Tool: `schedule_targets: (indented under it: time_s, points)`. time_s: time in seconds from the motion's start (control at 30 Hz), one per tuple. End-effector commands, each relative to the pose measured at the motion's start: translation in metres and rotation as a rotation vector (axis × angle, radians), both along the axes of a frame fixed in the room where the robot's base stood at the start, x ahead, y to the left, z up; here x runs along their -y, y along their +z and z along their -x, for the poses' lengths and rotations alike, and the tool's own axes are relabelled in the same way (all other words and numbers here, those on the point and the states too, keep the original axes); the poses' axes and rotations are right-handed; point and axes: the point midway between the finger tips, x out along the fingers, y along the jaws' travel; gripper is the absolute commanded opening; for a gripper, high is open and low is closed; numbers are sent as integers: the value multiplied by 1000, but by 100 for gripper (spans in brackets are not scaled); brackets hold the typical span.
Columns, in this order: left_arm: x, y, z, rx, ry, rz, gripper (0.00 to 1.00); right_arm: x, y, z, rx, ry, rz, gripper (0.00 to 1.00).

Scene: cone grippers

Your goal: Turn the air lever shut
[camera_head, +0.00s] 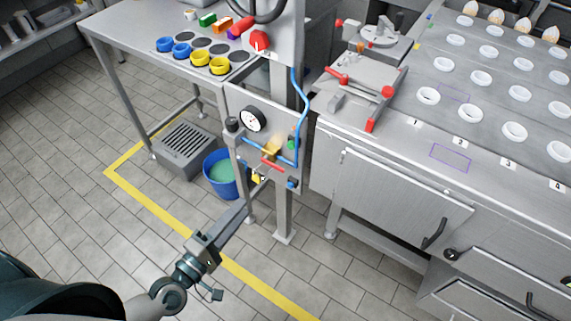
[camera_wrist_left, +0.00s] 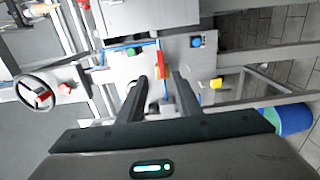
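The air lever (camera_head: 272,165) is a red handle on a brass valve (camera_head: 270,151), on the grey panel (camera_head: 236,103) under the table. In the left wrist view the red lever (camera_wrist_left: 159,56) stands upright in the picture, just beyond the fingertips and between their lines. My left gripper (camera_head: 264,181) reaches in from below, close in front of the lever. Its two fingers (camera_wrist_left: 161,80) are apart with nothing clearly held between them. I cannot tell whether a finger touches the lever. My right gripper is not in view.
A pressure gauge (camera_head: 253,118) and a blue air hose (camera_head: 302,88) are near the valve. A red knob (camera_head: 259,41) sits above. A blue bucket (camera_head: 222,187) and a grated box (camera_head: 187,148) stand on the floor behind. A steel counter (camera_head: 375,185) stands right of the panel.

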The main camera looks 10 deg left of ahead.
Motion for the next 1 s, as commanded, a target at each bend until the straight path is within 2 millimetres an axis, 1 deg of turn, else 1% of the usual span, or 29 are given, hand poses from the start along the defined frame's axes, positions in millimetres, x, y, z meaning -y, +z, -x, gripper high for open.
schedule_targets:
  time_s: [0.27,0.47,0.67,1.0]
  points:
    - [0,0,0,0,-1,-2,31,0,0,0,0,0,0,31]
    - [3,0,-7,1,-1,-3,31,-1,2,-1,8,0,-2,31]
    - [10,2,-26,3,0,-2,31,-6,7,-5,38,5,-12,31]
    - [30,3,-81,3,-1,-3,31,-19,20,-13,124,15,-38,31]
